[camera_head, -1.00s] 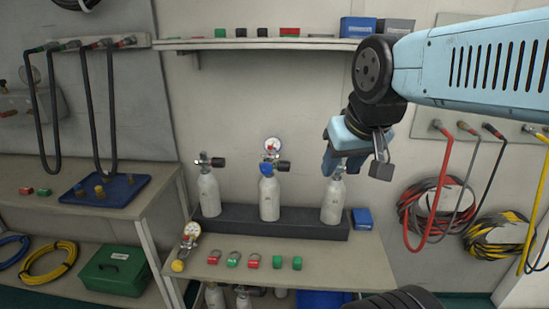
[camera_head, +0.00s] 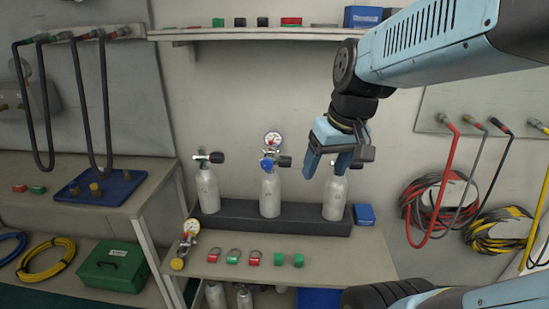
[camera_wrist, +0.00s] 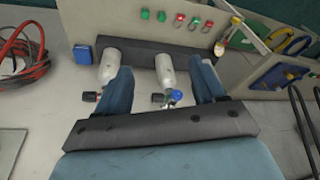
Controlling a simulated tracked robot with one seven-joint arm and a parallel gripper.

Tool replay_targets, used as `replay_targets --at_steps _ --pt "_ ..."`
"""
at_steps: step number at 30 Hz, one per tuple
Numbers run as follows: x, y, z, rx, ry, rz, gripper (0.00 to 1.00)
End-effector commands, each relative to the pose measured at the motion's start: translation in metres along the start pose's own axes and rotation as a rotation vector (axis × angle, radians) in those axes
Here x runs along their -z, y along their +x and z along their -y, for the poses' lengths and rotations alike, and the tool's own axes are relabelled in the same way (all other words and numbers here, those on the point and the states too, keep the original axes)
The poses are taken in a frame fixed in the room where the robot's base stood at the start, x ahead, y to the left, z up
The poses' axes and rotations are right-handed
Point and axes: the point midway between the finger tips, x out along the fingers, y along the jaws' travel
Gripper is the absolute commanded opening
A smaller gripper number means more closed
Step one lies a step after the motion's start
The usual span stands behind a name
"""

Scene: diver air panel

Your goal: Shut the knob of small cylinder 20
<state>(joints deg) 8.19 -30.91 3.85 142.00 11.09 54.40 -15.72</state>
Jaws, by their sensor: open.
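Three white small cylinders stand upright in a dark rack (camera_head: 240,222) on the bench: left (camera_head: 208,190), middle (camera_head: 270,196) and right (camera_head: 335,199). I cannot read their numbers. The left one has a black side knob (camera_head: 217,157). The middle one carries a gauge (camera_head: 273,140) and a blue knob (camera_head: 267,163). My gripper (camera_head: 326,171) is open and empty, fingers down, above and in front of the right cylinder, hiding its valve.
A shelf (camera_head: 250,34) with small items runs above. A blue box (camera_head: 364,214) stands right of the rack. Red and green padlocks and tags (camera_head: 254,258) and a loose gauge (camera_head: 191,226) lie along the bench front. Coiled hoses (camera_head: 430,205) hang at the right.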

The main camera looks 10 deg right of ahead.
Motion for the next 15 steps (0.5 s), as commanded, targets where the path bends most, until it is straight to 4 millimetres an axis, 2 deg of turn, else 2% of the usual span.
replay_targets --at_steps 3,15 --pt "0.009 0.026 0.001 0.076 -0.015 0.086 0.69" --pt "0.037 0.099 0.002 0.421 -0.052 0.228 0.69"
